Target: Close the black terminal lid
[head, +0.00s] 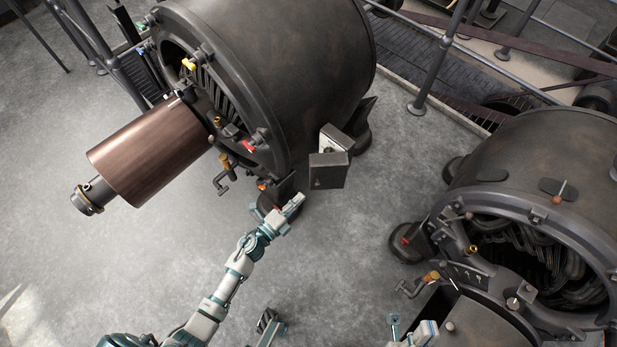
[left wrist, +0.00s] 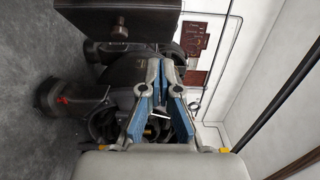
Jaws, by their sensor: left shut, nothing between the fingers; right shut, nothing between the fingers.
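The black terminal lid (head: 328,171) is a dark flat plate hanging open at the front of the terminal box (head: 336,139). The box is on the side of the large left dynamo, and its pale inside shows above the lid. In the left wrist view a dark plate with a round knob (left wrist: 110,22), apparently the lid, is at the upper left. My left gripper (head: 296,202) is shut and empty, below and left of the lid and apart from it. Its blue-padded fingers (left wrist: 163,68) show in the wrist view. My right gripper (head: 428,329) is at the bottom edge, partly cut off, shut and empty.
The left dynamo (head: 290,60) has a brown pulley (head: 150,152) jutting left. A second dynamo (head: 540,170) stands at the right. Grey railings (head: 450,50) run behind. The grey floor (head: 340,250) between the machines is clear.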

